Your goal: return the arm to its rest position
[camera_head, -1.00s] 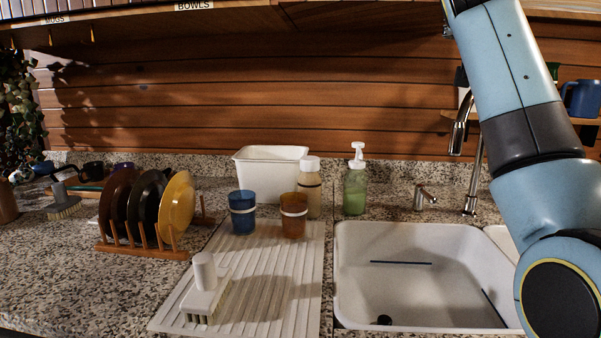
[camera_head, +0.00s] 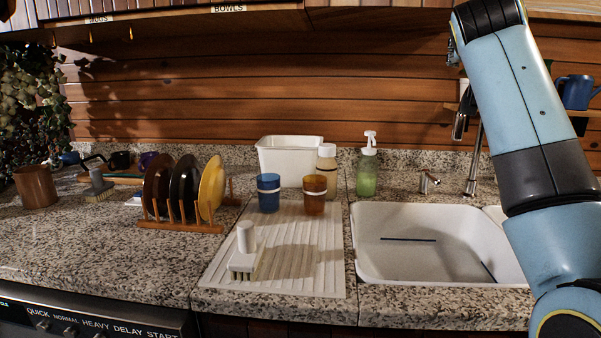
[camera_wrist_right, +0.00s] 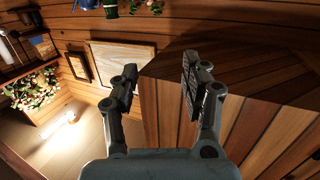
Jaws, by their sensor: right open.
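My right arm rises along the right side of the head view, in front of the faucet and the right part of the sink. Its gripper is out of the head view. In the right wrist view my right gripper (camera_wrist_right: 160,88) is open and empty, its two fingers apart with nothing between them but wood panelling behind. My left gripper is in neither view.
The counter holds a dish rack (camera_head: 180,226) with plates, a blue cup (camera_head: 268,193), an amber cup (camera_head: 314,195), a brush (camera_head: 245,255) on a white drain mat (camera_head: 318,280), a soap bottle (camera_head: 367,172) and a sink (camera_head: 440,270). Shelves hang above.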

